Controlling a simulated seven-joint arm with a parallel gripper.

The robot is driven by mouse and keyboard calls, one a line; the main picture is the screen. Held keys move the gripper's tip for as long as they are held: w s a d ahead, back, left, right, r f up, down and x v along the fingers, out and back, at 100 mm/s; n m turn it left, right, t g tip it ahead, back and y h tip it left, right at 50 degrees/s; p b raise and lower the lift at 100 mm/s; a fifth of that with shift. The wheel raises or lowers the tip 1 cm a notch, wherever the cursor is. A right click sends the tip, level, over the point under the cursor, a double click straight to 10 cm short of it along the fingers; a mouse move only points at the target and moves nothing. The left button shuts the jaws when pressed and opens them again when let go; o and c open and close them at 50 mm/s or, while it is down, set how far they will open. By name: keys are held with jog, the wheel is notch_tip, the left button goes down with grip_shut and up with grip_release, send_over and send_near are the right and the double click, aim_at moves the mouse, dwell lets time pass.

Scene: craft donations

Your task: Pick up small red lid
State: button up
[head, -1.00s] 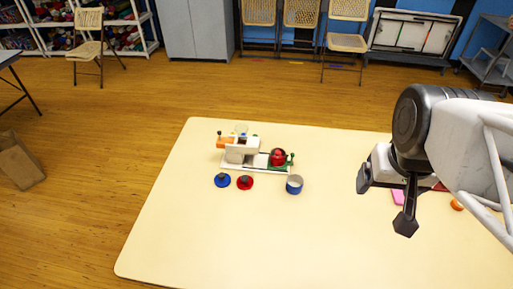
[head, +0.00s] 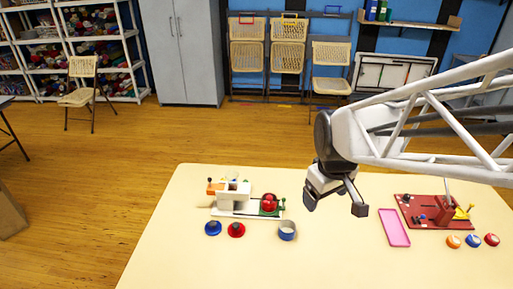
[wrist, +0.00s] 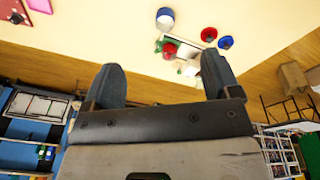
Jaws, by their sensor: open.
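A small red lid-like disc with a dark knob (head: 236,230) lies on the cream table, right of a similar blue disc (head: 213,228). In the wrist view the red disc (wrist: 208,34) shows near the top, beside the blue one (wrist: 225,42). A red-topped round piece (head: 491,239) also lies at the table's right; I cannot tell whether it is a lid. My gripper (head: 335,205) is open and empty above the table, to the right of the red disc and well apart from it. Its spread fingers (wrist: 163,78) show in the wrist view.
A blue-and-grey tin (head: 287,231) stands right of the red disc. Behind is a white machine (head: 232,196) with a red ball (head: 268,203). At right are a pink tray (head: 393,228), a red board (head: 420,209), and orange and blue round pieces. The front table is clear.

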jog(key=w+a+f+n+g, duration=0.1)
jog(key=w+a+f+n, duration=0.5)
jog(key=w+a+f, duration=0.45)
jog(key=n, duration=0.7)
send_over(235, 224)
jog(key=shift+g, duration=0.4)
jog(key=f, duration=1.3)
jog(key=shift+s+d+f, duration=0.15)
jog(key=shift+d+f, duration=0.15)
jog(key=shift+f, duration=0.1)
jog(key=shift+a+f+n, duration=0.25)
jog(key=shift+f+n, duration=0.05)
jog(key=shift+f, duration=0.05)
jog(key=shift+f, duration=1.3)
jog(key=shift+f, duration=0.15)
jog(key=shift+a+f, duration=0.1)
jog(key=shift+f, duration=2.35)
